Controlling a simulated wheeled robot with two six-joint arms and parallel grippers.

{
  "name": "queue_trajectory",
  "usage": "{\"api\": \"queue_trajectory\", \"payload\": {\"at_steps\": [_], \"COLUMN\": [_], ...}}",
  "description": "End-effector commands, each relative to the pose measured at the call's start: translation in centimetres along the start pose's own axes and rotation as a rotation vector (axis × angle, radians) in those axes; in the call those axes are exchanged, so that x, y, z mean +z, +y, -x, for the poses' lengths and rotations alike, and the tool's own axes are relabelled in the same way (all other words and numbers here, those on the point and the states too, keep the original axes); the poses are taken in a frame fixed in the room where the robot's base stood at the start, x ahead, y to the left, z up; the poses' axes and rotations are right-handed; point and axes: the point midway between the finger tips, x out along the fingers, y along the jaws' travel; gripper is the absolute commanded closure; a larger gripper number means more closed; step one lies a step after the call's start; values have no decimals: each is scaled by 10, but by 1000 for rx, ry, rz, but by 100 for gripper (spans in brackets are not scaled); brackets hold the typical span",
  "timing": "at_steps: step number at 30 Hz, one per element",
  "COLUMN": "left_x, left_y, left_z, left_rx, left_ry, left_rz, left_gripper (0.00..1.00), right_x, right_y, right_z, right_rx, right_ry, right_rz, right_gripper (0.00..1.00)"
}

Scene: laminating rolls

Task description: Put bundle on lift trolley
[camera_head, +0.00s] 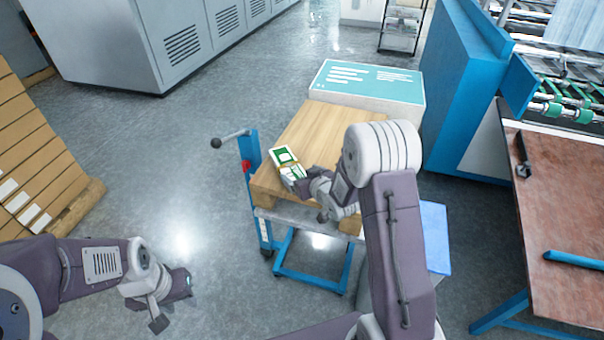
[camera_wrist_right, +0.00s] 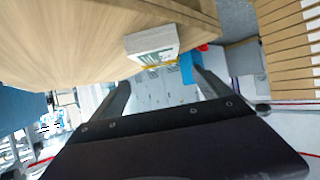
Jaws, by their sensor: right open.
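The bundle (camera_head: 284,162), a small white and green stack with a yellowish band, lies on the wooden top of the lift trolley (camera_head: 303,140). The trolley has a blue frame and a side handle. In the right wrist view the bundle (camera_wrist_right: 152,45) rests on the wood, just beyond my fingertips. My right gripper (camera_head: 297,184) is beside the bundle's near end. Its two fingers are apart with nothing between them in the right wrist view (camera_wrist_right: 165,88). My left gripper (camera_head: 184,284) hangs over bare floor at lower left; its finger opening is too small to make out.
A white box with a teal label (camera_head: 368,85) stands behind the trolley. A blue machine (camera_head: 470,90) and a reddish-brown table (camera_head: 565,210) are at right. A slatted wooden stack (camera_head: 40,160) is at left. Floor left of the trolley is clear.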

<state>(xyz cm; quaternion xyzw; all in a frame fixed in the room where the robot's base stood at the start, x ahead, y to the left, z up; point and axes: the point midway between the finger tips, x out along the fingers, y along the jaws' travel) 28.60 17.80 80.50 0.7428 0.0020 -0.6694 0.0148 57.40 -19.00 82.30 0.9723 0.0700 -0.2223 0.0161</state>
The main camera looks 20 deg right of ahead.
Motion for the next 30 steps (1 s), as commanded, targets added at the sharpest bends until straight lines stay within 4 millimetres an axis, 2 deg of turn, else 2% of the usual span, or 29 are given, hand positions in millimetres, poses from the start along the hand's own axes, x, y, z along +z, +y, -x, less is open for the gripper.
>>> {"api": "queue_trajectory", "payload": {"at_steps": [5, 8, 11, 15, 18, 21, 24, 30], "left_x": [0, 0, 0, 0, 0, 0, 0, 0], "left_y": [0, 0, 0, 0, 0, 0, 0, 0], "left_z": [0, 0, 0, 0, 0, 0, 0, 1], "left_rx": [0, 0, 0, 0, 0, 0, 0, 0], "left_ry": [0, 0, 0, 0, 0, 0, 0, 0], "left_rz": [0, 0, 0, 0, 0, 0, 0, 0], "left_gripper": [64, 64, 64, 64, 64, 64, 64, 64], "right_x": [0, 12, 44, 97, 123, 136, 139, 139], "right_y": [0, 0, -4, -24, -40, -51, -54, -54], "right_z": [5, 20, 64, 153, 207, 239, 248, 248], "right_rx": [2, 30, 79, 106, 98, 86, 82, 83], "right_ry": [-6, -111, -347, -699, -882, -984, -1016, -1015], "right_rz": [0, -3, -27, -88, -127, -148, -155, -155], "right_gripper": [11, 11, 11, 11, 11, 11, 11, 11]}}
